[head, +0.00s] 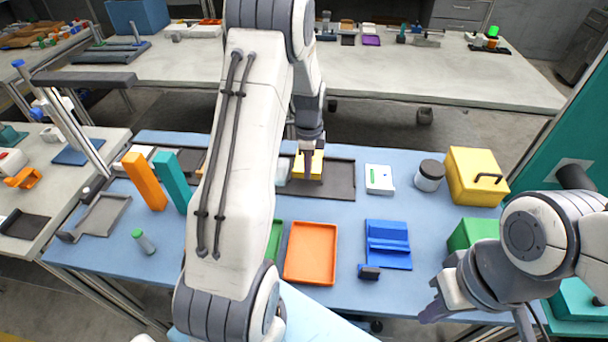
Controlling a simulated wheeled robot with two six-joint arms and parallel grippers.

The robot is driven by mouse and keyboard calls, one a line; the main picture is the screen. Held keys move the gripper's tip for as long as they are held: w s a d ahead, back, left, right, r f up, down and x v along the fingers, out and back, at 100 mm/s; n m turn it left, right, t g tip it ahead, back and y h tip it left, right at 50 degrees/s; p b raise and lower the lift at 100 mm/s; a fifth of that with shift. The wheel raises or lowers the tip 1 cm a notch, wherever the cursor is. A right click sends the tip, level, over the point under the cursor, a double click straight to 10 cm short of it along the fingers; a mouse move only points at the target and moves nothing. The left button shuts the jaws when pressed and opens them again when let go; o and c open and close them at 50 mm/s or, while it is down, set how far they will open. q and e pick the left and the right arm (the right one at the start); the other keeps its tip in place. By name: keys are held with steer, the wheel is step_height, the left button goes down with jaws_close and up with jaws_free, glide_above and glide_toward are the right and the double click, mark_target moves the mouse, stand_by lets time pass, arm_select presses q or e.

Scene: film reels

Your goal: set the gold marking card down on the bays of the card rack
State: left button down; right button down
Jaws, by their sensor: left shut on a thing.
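The gold marking card (301,166) is in my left gripper (313,150), seen from above at the back of the blue table. My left gripper is shut on it. The card is over or on a dark grey tray with a low rim (341,181), which I take to be the card rack; I cannot tell whether they touch. My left arm hides the middle of this area. My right gripper (440,298) is at the lower right, away from the card, and its fingers are not clear enough to judge.
An orange tray (311,253), a blue stand (388,246), a white card-like box (379,179), a dark-lidded jar (430,176) and a yellow case (477,177) stand on the blue table. Orange (145,182) and teal (171,181) upright blocks stand left of my arm.

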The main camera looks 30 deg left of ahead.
arm_select(q)
steer(key=shift+a+f+p, duration=0.2)
steer(key=shift+f+p, duration=0.1)
steer(key=shift+f, duration=1.8)
steer(key=shift+f, duration=0.2)
steer(key=c, duration=0.9)
jaws_free()
